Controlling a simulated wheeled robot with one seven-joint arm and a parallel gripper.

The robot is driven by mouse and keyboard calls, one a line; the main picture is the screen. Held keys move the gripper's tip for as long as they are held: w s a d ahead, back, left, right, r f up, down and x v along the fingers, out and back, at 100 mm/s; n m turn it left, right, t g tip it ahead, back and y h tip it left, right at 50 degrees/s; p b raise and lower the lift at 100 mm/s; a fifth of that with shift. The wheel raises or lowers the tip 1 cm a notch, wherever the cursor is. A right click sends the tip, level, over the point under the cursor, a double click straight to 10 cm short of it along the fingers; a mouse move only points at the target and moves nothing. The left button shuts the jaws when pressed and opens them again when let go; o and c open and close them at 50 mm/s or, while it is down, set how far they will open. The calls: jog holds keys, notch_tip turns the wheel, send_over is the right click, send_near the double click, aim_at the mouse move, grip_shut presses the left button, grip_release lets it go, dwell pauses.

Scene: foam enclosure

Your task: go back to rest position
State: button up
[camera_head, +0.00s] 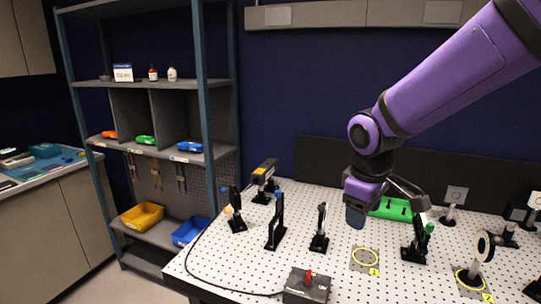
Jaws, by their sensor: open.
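My purple and black arm reaches in from the upper right. My gripper (356,216) is at its lower end and points down over the white perforated table (225,262). It hangs above and behind a yellow ring marker (365,257) on a small grey plate. I see nothing held in it. The fingertips are small and dark in this view, and the gap between them is hard to make out. A green tray (393,209) lies just behind and to the right of the gripper, partly hidden by it.
Several black optical mounts (276,229) stand left of the gripper. Another mount (415,242) and a round lens on a post (483,247) stand right. A grey box with a red switch (307,285) sits at the front. A shelf rack (150,83) stands at left.

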jog(key=s+d+r+m+t, duration=0.1)
jog(key=s+d+r+m, duration=0.3)
jog(key=s, duration=0.5)
jog(key=s+d+r+m+t, duration=0.2)
jog(key=s+d+r+m, duration=0.3)
jog(key=s, duration=0.4)
jog(key=shift+d+r+y, duration=0.4)
jog(key=shift+d+r, duration=0.5)
jog(key=shift+d, duration=0.2)
